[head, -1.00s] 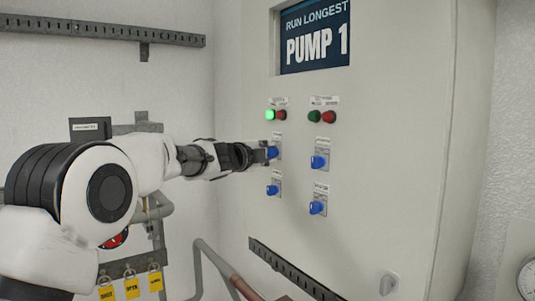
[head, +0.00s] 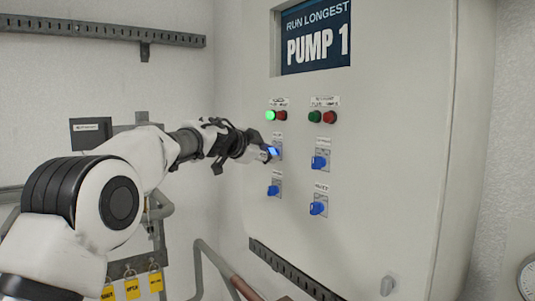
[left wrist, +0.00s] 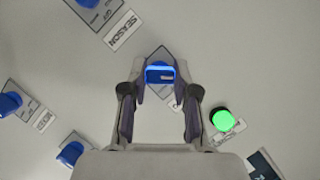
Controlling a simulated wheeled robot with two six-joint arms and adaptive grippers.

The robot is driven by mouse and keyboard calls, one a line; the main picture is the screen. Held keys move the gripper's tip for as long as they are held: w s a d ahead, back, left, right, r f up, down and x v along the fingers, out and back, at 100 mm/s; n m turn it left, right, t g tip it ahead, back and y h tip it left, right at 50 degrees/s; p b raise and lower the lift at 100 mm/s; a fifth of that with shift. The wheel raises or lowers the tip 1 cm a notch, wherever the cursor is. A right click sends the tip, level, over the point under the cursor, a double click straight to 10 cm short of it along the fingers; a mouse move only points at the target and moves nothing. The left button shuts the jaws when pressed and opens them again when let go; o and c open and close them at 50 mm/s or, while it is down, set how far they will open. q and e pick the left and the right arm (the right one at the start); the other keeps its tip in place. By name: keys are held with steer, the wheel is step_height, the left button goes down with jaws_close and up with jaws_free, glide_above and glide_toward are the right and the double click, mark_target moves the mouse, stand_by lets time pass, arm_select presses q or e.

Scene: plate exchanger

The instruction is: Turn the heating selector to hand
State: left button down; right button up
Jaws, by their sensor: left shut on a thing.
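My left gripper (head: 267,152) is at the upper left blue selector knob (head: 274,151) on the cabinet front. It is shut on this knob. In the left wrist view the blue knob (left wrist: 160,75) sits between the fingertips of the left gripper (left wrist: 160,86), in front of its grey plate. The fingers partly hide the knob and plate in the head view. The label beside this knob is too small or covered to read, so I cannot tell its marked position. My right gripper is not in view.
Other blue knobs sit at upper right (head: 319,162), lower left (head: 273,190) and lower right (head: 317,208). A lit green lamp (head: 270,115) is just above the held knob. A "PUMP 1" display (head: 316,40) is higher up. Yellow tags (head: 132,288) hang below my arm.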

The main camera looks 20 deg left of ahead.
arm_select(q)
steer(key=shift+r, duration=0.15)
steer(key=c, duration=0.9)
jaws_free()
steer(key=shift+d, duration=0.1)
steer(key=v, duration=1.1)
steer(key=shift+s, duration=0.25)
steer(key=shift+s, duration=0.1)
